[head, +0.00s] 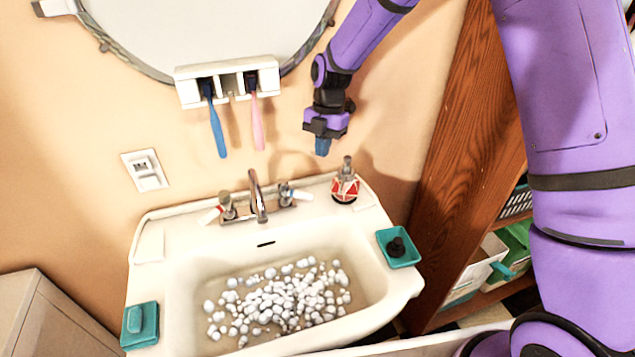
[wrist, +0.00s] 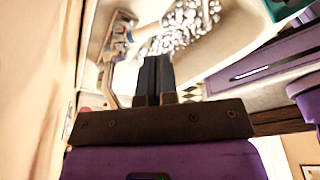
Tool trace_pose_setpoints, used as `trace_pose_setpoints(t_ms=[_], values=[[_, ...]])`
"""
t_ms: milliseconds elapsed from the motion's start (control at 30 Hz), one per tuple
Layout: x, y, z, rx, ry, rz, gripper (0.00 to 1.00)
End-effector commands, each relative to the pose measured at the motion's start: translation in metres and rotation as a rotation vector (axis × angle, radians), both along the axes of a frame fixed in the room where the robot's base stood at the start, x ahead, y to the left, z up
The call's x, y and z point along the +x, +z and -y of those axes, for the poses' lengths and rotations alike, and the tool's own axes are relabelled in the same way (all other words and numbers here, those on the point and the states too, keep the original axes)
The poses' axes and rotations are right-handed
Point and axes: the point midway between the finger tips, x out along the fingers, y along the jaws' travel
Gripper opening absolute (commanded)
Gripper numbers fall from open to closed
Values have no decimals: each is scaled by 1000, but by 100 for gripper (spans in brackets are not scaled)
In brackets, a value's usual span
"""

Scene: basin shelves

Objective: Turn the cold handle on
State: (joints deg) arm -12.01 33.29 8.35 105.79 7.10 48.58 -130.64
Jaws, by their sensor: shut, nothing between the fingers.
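The white basin (head: 150,235) has a metal faucet (head: 258,195) with a handle on each side. The right handle (head: 288,194) has a white lever with a bluish part and points right; I take it for the cold one. The left handle (head: 227,207) has a white lever with a red mark. My gripper (head: 322,147) is above the basin's back right, pointing down, apart from the right handle and higher than it. In the wrist view my gripper (wrist: 157,78) has its dark fingers together and empty. The faucet area (wrist: 118,38) shows there up and left of the fingers.
A red-and-white soap dispenser (head: 344,188) stands right of the right handle, below my gripper. A toothbrush holder (head: 228,80) hangs on the wall. A teal dish (head: 398,248) sits on the right rim. White pebbles (head: 280,300) lie in the bowl. A wooden shelf side (head: 450,170) stands right.

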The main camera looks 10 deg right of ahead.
Motion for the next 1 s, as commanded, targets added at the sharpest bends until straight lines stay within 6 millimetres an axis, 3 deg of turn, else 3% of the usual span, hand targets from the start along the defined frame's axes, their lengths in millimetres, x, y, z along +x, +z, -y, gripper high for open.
trace_pose_setpoints(t_ms=[467, 1000], values=[[-1, -7, -1, 0, 4, -2, 0], [-15, -85, -12, 1, 4, -2, 0]])
